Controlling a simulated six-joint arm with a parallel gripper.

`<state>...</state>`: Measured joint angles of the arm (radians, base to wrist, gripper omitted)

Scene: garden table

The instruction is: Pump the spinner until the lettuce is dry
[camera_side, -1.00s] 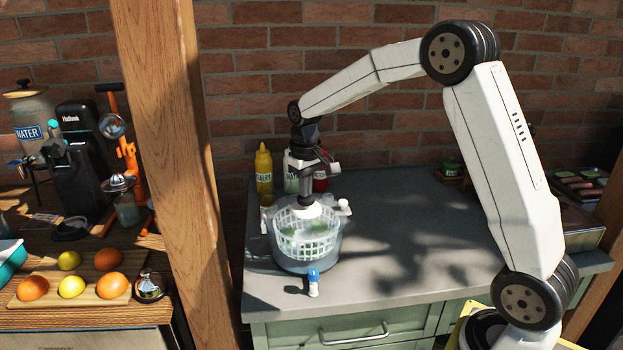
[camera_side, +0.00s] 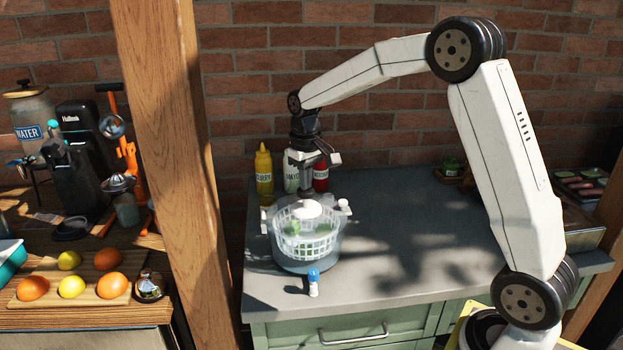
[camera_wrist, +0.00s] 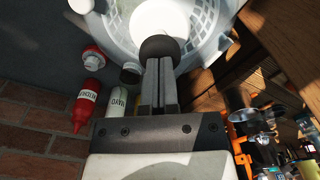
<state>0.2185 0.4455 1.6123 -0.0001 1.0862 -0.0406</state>
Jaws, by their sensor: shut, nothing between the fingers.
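The salad spinner (camera_side: 306,260) stands on the grey counter, a clear bowl with a white slotted basket (camera_side: 308,246) inside. Green lettuce (camera_side: 291,228) shows through it; I cannot tell how wet it is. A white domed pump top (camera_side: 307,208) sits at the centre of the lid. My gripper (camera_side: 307,193) points down just over the dome; I cannot tell whether they touch. In the wrist view my gripper (camera_wrist: 160,62) has its fingers together, with a dark round piece at their tips in front of the white dome (camera_wrist: 158,16).
Mustard (camera_side: 264,170), mayo (camera_side: 291,175) and ketchup (camera_side: 320,178) bottles stand close behind the spinner. A small blue-capped shaker (camera_side: 313,283) stands in front of it. A wooden post (camera_side: 180,150) rises to the left.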

